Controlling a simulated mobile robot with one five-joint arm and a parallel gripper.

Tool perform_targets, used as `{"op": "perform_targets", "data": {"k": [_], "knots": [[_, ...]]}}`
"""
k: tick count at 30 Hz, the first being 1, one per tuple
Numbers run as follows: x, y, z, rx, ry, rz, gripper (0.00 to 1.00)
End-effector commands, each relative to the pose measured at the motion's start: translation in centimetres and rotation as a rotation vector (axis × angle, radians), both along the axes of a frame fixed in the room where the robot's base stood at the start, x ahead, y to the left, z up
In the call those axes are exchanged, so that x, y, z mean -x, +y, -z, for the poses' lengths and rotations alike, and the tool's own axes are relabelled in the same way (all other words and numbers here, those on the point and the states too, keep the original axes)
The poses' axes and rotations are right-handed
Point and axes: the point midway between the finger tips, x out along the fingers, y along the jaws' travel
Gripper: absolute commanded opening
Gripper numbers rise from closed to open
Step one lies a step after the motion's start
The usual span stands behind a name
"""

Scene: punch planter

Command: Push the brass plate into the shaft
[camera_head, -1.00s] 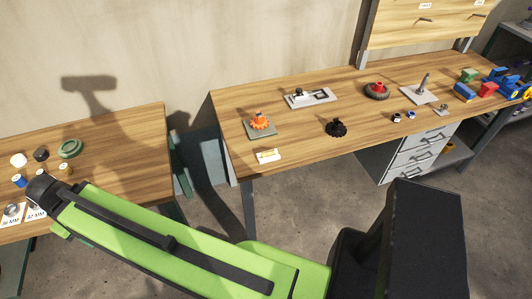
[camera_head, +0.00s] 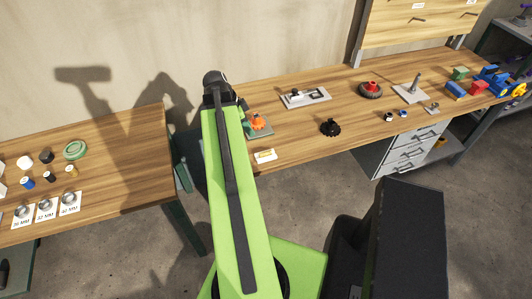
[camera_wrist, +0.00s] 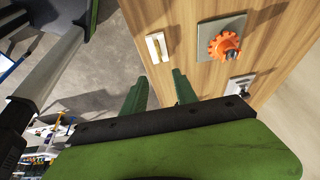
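A small brass-coloured strip (camera_head: 265,154) lies on a white card or holder near the front left corner of the long workbench (camera_head: 300,135). It also shows in the wrist view as a pale strip (camera_wrist: 156,47) near the bench edge. I cannot tell for certain which part is the shaft. The head view hides my fingers.
An orange gear on a grey plate (camera_head: 258,123) sits close beside my arm. A second table (camera_head: 110,180) is at left, with a floor gap between the tables.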

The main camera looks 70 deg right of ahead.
Motion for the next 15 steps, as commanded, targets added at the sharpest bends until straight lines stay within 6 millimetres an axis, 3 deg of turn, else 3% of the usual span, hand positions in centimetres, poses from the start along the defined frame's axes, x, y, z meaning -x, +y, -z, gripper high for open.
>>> {"op": "perform_targets", "data": {"k": [5, 15], "knots": [[0.3, -0.3, 1.9, -0.001, -0.001, -0.001, 0.35], [2.4, -2.0, 9.1, -0.002, 0.000, -0.003, 0.35]]}}
